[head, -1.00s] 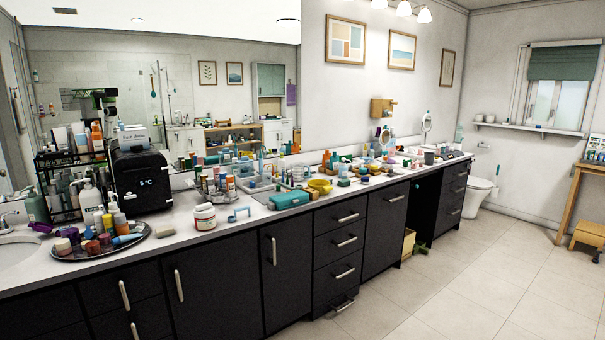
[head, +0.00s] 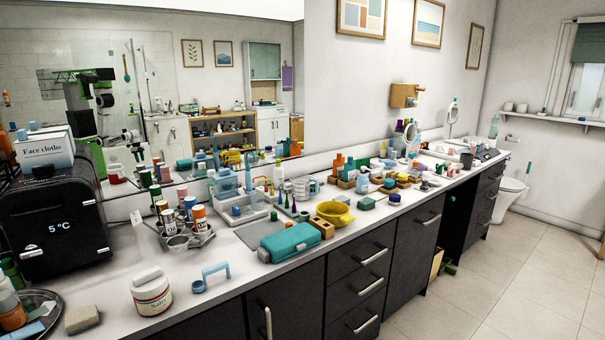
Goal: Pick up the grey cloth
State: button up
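I cannot make out a grey cloth for certain in the head view. A light box labelled "Face cloths" (head: 45,153) sits on top of the black mini fridge (head: 55,225) at the left; I cannot see whether cloths are in it. The fridge display reads 5 °C. A small grey-beige block (head: 83,319), perhaps a sponge or soap, lies on the counter at the lower left. My gripper is not directly in view.
The long counter (head: 218,300) is crowded. A white jar (head: 151,292), a blue handle-shaped item (head: 212,277), a teal case (head: 290,243) and a yellow bowl (head: 335,213) stand near its front edge. Tiled floor (head: 500,290) at the right is clear.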

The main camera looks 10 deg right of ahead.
aim_at(342, 199)
jog(key=i+l, duration=0.1)
jog(key=i, duration=1.95)
jog(key=u, duration=0.4)
jog(key=l+u, duration=0.4)
jog(key=k+l+u, duration=0.2)
jog(key=l+u, duration=0.25)
jog(key=l, duration=0.1)
